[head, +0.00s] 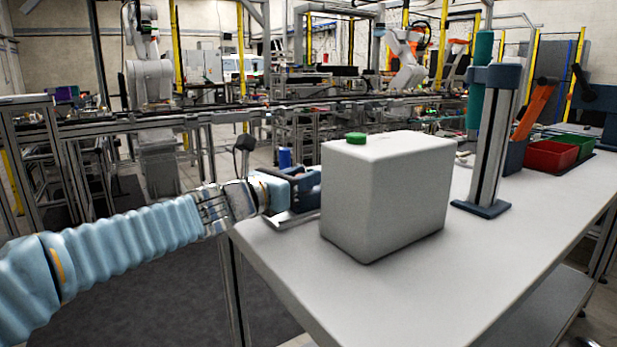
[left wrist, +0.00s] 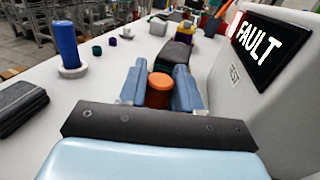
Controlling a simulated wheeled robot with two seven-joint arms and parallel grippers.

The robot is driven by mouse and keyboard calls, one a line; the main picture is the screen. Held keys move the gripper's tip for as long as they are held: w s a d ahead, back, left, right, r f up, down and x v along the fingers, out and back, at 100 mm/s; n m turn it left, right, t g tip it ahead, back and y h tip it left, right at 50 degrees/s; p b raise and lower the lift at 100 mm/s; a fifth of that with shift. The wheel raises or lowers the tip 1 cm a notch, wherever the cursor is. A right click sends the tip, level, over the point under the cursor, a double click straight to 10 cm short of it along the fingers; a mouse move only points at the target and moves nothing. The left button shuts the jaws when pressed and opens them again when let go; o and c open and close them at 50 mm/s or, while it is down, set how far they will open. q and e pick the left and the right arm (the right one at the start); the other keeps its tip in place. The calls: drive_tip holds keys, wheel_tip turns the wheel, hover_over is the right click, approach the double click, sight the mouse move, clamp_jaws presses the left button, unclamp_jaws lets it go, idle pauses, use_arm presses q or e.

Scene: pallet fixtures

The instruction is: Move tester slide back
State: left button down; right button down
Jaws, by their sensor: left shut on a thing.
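The tester is a white box (head: 385,195) with a green button on top, standing on the white table in the head view. In the left wrist view its side (left wrist: 285,100) carries a black display with the lit word FAULT. My left gripper (head: 300,190) reaches in beside the tester's left side. In the left wrist view its blue fingers (left wrist: 160,88) are shut on an orange-brown cylindrical knob (left wrist: 158,92). A dark block (left wrist: 173,55) lies just beyond the knob. A grey rail-like plate (head: 288,221) shows below the gripper. How the knob joins the slide is hidden.
A grey column (head: 488,140) stands behind the tester. Red (head: 550,155) and green bins are farther right. A blue cylinder (left wrist: 65,45) stands left of the gripper, near a dark ribbed pad (left wrist: 20,107). The table's front right is clear.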

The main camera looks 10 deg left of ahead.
use_arm(q)
drive_tip(key=shift+a+f, duration=0.1)
drive_tip(key=c, duration=0.9)
unclamp_jaws()
drive_tip(key=shift+s+a, duration=0.1)
drive_tip(key=v, duration=1.4)
